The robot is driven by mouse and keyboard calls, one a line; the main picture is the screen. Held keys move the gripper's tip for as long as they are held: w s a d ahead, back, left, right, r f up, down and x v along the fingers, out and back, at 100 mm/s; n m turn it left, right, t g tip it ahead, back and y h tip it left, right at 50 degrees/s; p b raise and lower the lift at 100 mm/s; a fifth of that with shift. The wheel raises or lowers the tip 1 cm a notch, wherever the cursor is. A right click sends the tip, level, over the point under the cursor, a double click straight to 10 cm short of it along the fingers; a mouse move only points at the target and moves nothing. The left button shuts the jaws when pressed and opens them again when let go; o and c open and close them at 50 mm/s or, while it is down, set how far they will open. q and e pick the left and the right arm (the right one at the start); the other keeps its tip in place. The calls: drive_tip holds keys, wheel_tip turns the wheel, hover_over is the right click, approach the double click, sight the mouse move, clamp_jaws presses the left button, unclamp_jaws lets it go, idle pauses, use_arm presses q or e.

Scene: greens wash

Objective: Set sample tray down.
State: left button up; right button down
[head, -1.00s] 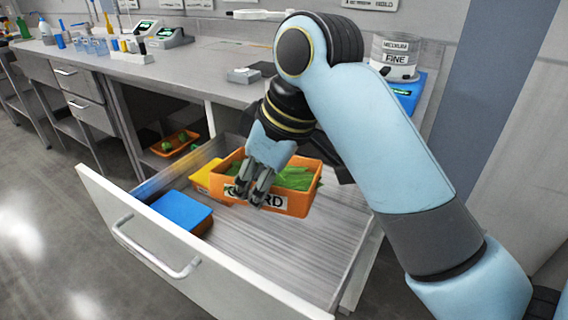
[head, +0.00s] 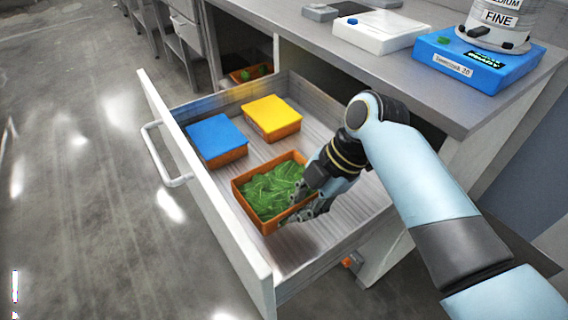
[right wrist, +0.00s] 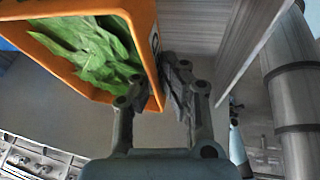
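The sample tray, an orange open tray of green leaves (head: 240,202), sits level in the pulled-out drawer, near its front panel. It looks to be on the drawer floor, though its underside is hidden. My right gripper (head: 300,207) is at the tray's right-hand wall, one finger on the leaf side and one outside. The fingers look spread, with the wall between them. In the right wrist view, the tray wall (right wrist: 152,72) runs between the fingertips (right wrist: 160,85); contact is hard to judge. My left gripper is out of view.
A blue-lidded box (head: 214,132) and a yellow-lidded box (head: 271,112) stand behind the tray in the drawer (head: 226,235). Bare drawer floor lies right of the tray. The counter (head: 400,80) above holds a white device (head: 380,32) and a blue scale (head: 478,68).

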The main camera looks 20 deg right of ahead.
wheel_tip(320, 180, down, 6)
drive_tip(key=shift+r+b, duration=0.1)
drive_tip(key=shift+b, duration=0.55)
drive_tip(key=shift+f+b, duration=0.5)
drive_tip(key=shift+f, duration=1.65)
drive_tip(key=shift+f, duration=0.2)
drive_tip(key=c, duration=1.5)
unclamp_jaws()
drive_tip(key=shift+r, duration=0.1)
